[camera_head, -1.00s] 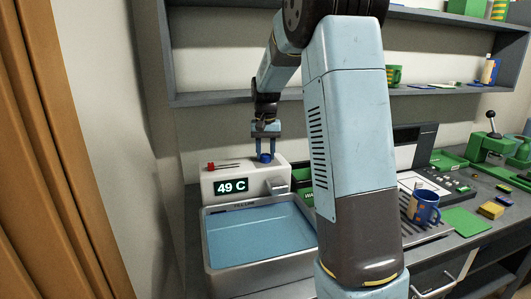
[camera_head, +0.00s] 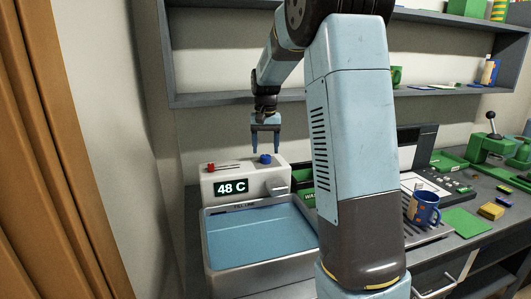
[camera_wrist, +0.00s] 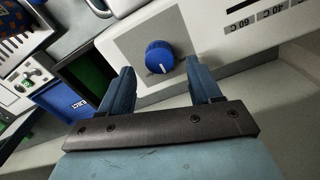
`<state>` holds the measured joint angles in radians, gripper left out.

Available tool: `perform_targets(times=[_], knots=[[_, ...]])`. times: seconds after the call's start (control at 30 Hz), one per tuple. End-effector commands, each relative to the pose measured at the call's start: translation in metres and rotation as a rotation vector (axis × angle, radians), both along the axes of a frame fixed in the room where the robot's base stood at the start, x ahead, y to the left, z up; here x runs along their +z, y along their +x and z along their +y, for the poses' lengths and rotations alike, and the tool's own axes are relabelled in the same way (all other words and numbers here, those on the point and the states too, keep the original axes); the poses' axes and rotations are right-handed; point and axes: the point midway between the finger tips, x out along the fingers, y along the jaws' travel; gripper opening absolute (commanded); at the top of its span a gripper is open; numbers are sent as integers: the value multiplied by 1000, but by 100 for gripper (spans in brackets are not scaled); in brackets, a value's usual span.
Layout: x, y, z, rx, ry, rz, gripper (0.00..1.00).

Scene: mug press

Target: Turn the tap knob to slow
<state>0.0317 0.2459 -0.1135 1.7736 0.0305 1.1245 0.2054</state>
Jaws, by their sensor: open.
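The tap unit (camera_head: 218,175) is a white box behind the basin, with a display reading 48 C. The blue tap knob (camera_head: 265,159) sits on its top at the right. In the wrist view the knob (camera_wrist: 160,56) is round with a white pointer line; the lettering beside it is too small to read. My gripper (camera_head: 265,152) is open just above the knob and apart from it. In the wrist view its two fingers (camera_wrist: 160,78) stand wide on either side of the knob, with nothing between them.
A red slider (camera_head: 210,167) is at the tap unit's top left. The basin (camera_head: 207,246) below holds blue water. A shelf (camera_head: 215,97) runs above and behind my gripper. A blue mug (camera_head: 424,207) and green machines stand to the right.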

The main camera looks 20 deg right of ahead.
Motion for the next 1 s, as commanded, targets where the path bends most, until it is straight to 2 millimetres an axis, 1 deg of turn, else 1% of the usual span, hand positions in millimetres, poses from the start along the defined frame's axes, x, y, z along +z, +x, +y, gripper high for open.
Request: perform_targets(times=[0.03, 0.3, 0.4, 0.5, 0.6, 0.7, 1.0], knots=[[11, 1, 0, 0, -1, -5, 63], [65, 1, 0, 0, -1, -5, 63], [82, 1, 0, 0, 0, -4, 63], [95, 1, 0, 0, 0, -3, 63], [104, 1, 0, 0, 0, -3, 63], [109, 1, 0, 0, 0, -1, 63], [111, 1, 0, 0, 0, -1, 63]])
